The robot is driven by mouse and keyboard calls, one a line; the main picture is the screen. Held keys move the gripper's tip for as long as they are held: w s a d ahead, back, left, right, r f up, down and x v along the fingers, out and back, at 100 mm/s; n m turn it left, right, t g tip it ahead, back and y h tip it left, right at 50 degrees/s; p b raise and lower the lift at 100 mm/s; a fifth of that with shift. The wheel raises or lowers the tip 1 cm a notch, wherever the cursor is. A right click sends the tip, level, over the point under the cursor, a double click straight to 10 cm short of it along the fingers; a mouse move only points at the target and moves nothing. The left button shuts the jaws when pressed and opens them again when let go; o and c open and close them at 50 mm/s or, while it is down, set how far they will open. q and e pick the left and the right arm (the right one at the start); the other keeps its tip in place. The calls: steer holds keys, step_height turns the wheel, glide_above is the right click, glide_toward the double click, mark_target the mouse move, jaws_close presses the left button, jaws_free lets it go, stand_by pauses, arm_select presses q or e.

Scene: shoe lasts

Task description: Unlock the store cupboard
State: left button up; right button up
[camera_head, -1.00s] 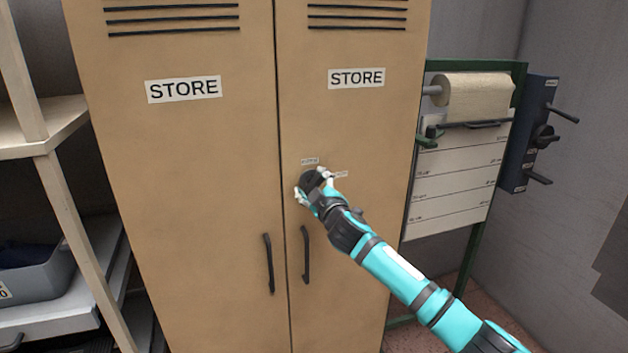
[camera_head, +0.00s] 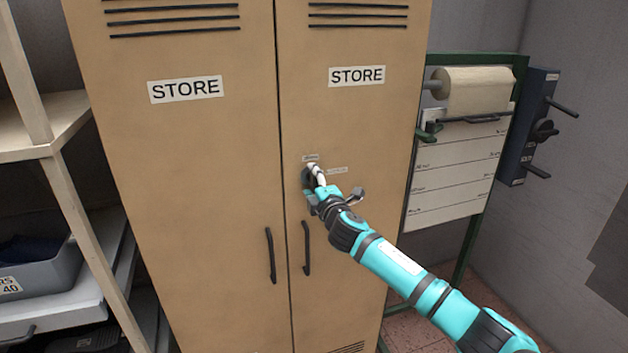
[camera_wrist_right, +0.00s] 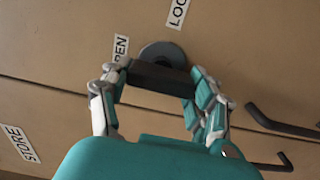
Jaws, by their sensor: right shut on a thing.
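The tan store cupboard (camera_head: 190,160) has two doors, both closed, each with a STORE label. On the right door is a turn knob, a black bar (camera_wrist_right: 160,77) on a round grey disc (camera_wrist_right: 164,50). My right gripper (camera_head: 313,184) is at this knob, and in the right wrist view its fingers are closed around the bar. One end of the bar lies close to the OPEN label (camera_wrist_right: 120,50). A second label, partly cut off, reads LOC (camera_wrist_right: 179,10). In the head view the gripper hides much of the knob. My left gripper is not in view.
Black pull handles hang on the left door (camera_head: 270,255) and right door (camera_head: 306,248), below the knob. A shelf (camera_head: 62,125) with a grey bin (camera_head: 45,282) stands at left. A green-framed stand with a paper roll (camera_head: 478,90) and a dark wall box (camera_head: 527,125) are at right.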

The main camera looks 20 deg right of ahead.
stand_by(0.5)
steer(key=o, duration=1.2)
steer(key=shift+a, duration=0.1)
steer(key=shift+c, duration=0.2)
steer(key=shift+s, duration=0.15)
steer(key=s, duration=1.1)
steer(key=shift+s+d, duration=0.2)
steer(key=shift+s, duration=0.2)
steer(key=shift+f, duration=0.1)
